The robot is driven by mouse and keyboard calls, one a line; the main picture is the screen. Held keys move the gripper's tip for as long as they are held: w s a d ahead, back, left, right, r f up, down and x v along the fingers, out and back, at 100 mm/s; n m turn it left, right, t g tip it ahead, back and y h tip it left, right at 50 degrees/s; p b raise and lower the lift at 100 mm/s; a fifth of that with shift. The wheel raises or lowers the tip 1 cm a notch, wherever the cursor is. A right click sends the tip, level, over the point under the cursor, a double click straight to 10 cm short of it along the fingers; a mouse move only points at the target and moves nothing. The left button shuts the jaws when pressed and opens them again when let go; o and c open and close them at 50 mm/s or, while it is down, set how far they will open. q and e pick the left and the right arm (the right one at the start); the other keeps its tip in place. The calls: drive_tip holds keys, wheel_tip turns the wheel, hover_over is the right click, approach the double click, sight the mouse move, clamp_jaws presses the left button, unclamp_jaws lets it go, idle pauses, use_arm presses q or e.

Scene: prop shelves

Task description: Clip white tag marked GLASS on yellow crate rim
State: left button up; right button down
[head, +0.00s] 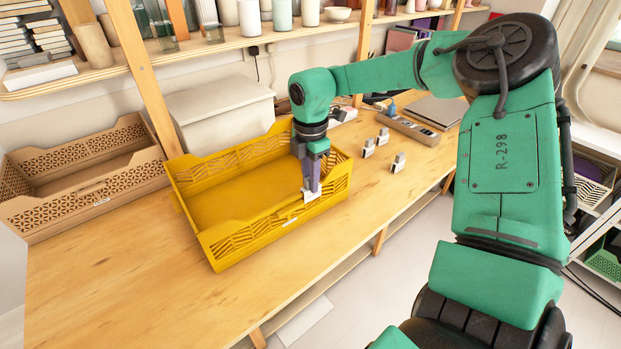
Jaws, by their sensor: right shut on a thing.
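The yellow crate (222,252) stands empty on the wooden table. My right gripper (312,188) points down at the crate's front rim, near its right corner. It is shut on a white tag (312,195), which is at the rim; I cannot tell if it is seated on it. The tag's marking is too small to read. A small white label (290,221) shows on the crate's front wall, left of the gripper. More small white tags stand on the table right of the crate: one at the back (383,136), one (368,148) and one nearer (398,162). My left gripper is not in view.
A tan crate (95,205) stands left of the yellow one. A lidded pale box (222,105) is behind it. The front left tabletop is clear.

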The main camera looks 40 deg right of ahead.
drive_tip(key=shift+f, duration=0.15)
idle(0.4)
drive_tip(key=c, duration=0.7)
unclamp_jaws()
wheel_tip(320, 180, up, 15)
drive_tip(key=shift+f+b, duration=0.15)
drive_tip(key=shift+b, duration=0.4)
